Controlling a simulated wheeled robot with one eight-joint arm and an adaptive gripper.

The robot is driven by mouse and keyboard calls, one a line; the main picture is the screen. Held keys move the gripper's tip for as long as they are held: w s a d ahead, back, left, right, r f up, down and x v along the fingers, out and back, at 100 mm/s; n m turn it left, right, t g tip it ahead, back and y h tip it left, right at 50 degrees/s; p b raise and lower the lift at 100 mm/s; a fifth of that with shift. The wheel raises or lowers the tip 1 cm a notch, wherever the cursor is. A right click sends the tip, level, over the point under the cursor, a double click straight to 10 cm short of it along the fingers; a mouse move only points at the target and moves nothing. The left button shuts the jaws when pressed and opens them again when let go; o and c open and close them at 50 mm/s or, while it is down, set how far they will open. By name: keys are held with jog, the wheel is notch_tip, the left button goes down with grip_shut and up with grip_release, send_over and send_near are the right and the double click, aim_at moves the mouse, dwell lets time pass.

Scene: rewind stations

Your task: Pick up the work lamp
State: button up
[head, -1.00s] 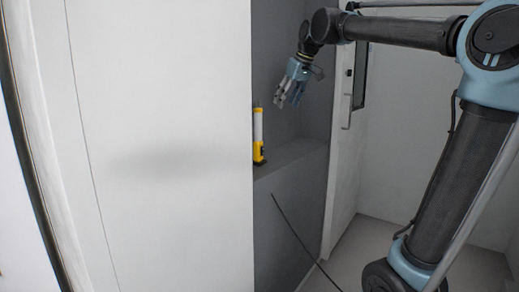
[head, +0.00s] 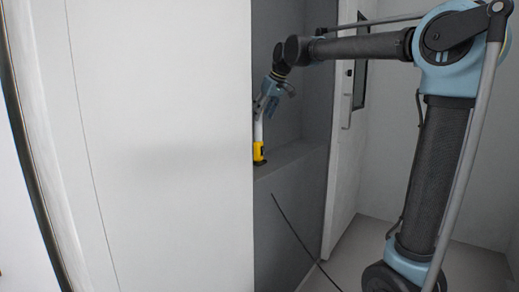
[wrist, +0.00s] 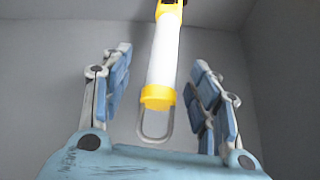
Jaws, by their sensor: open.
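The work lamp (head: 259,150) stands upright on a grey ledge in the head view, partly hidden by my gripper and close to the edge of a white wall panel. It has a yellow base and a white tube. In the wrist view the lamp (wrist: 164,60) shows its white tube, a yellow end cap and a wire hook, lying between my fingers. My gripper (wrist: 163,95) is open, with a finger on each side of the lamp and gaps on both sides. In the head view my gripper (head: 262,105) is at the lamp's upper part.
The grey ledge (head: 295,157) sits in a recess with dark grey walls. A large white panel (head: 170,150) borders the recess closely on the left. A white door (head: 343,170) with a handle stands to the right. The ledge right of the lamp is clear.

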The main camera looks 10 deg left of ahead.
aim_at(258, 126)
jog(key=shift+s+x, duration=0.15)
jog(key=shift+x, duration=1.5)
jog(key=shift+s+x, duration=0.2)
jog(key=shift+x, duration=1.45)
jog(key=shift+d+f, duration=0.15)
jog(key=shift+f, duration=0.05)
grip_shut()
